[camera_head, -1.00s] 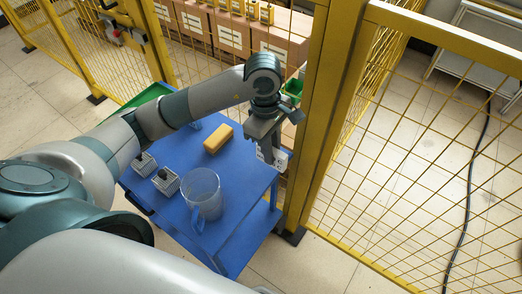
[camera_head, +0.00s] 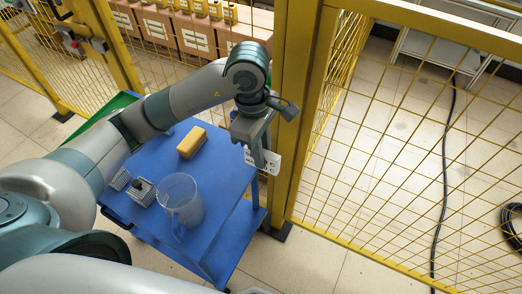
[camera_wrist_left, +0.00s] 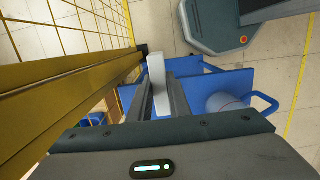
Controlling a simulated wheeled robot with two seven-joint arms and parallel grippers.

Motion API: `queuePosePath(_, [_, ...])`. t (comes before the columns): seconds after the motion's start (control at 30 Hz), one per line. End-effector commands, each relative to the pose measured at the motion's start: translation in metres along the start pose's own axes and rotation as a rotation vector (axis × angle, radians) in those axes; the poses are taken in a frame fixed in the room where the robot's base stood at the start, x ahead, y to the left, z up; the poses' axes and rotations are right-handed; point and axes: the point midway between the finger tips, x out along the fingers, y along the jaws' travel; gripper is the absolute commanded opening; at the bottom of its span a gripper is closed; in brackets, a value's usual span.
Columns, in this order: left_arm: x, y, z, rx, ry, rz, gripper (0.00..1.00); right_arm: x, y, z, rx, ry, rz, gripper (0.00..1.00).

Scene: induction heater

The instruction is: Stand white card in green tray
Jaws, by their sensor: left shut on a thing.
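My left gripper (camera_head: 257,155) is shut on the white card (camera_head: 273,162). It holds the card beyond the right edge of the blue table, near the yellow fence post. In the left wrist view the card (camera_wrist_left: 158,82) stands edge-on between the two fingers (camera_wrist_left: 158,98). The green tray (camera_head: 112,106) is at the far left of the table, and my left arm hides much of it. The card is well apart from that tray. My right gripper is not in view.
The blue table (camera_head: 222,185) bears a yellow block (camera_head: 192,142), a clear jug (camera_head: 181,198) and small grey blocks (camera_head: 142,191). A yellow fence post (camera_head: 291,120) stands close to my left gripper. Boxes (camera_head: 190,35) lie behind the fence.

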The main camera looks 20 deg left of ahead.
Motion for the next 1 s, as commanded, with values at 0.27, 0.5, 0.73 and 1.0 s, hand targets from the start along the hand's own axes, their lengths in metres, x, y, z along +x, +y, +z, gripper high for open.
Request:
queuePosePath(0.27, [-0.002, 0.001, -0.002, 0.062, 0.002, -0.007, 0.0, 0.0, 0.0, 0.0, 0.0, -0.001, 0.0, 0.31])
queuePosePath(0.5, [-0.009, 0.001, -0.007, 0.298, 0.004, -0.035, 0.0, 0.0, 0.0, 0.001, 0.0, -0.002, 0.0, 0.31])
queuePosePath(0.73, [-0.019, -0.001, -0.018, 0.639, 0.004, -0.077, 0.0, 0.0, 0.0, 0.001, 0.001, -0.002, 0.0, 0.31])
queuePosePath(1.0, [-0.031, -0.005, -0.035, 1.041, 0.005, -0.126, 0.0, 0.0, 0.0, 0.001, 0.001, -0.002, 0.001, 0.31])
